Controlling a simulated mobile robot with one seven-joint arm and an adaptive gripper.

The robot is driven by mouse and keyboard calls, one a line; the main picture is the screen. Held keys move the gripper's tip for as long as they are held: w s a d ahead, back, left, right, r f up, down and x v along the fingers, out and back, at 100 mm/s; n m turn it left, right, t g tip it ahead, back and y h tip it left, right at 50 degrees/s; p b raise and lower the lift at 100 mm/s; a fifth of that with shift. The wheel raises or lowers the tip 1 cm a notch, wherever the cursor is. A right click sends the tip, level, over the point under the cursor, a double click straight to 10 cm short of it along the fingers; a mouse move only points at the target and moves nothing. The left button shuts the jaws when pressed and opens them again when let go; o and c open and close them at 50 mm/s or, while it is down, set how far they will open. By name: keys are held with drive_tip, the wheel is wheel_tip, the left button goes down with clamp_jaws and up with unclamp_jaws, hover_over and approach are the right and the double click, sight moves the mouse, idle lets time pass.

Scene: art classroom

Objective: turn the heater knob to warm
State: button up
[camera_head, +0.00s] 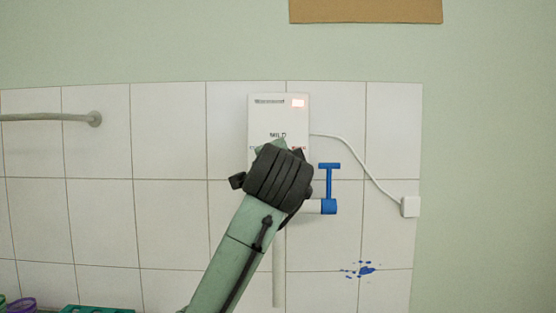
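The heater (279,113) is a white box on the tiled wall. It has a small lit orange-red panel at its top right and the word MILD on its front. Smaller lettering below that is partly covered. My arm rises from the bottom, and my gripper (279,150) is over the lower part of the heater. The dark wrist hides the knob, so its position does not show. The fingers are mostly hidden too, and I cannot tell whether they are open or shut or touching anything.
A blue-handled tap (329,188) sticks out just right of my wrist. A white cable (365,170) runs from the heater to a wall plug (410,206). A towel rail (60,117) is at left. Blue paint splatter (365,270) marks the tiles. Teal and purple items show at bottom left.

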idle(0.3)
drive_tip(key=o, duration=1.2)
drive_tip(key=shift+c, duration=0.2)
drive_tip(key=shift+s, duration=0.1)
drive_tip(key=s, duration=1.2)
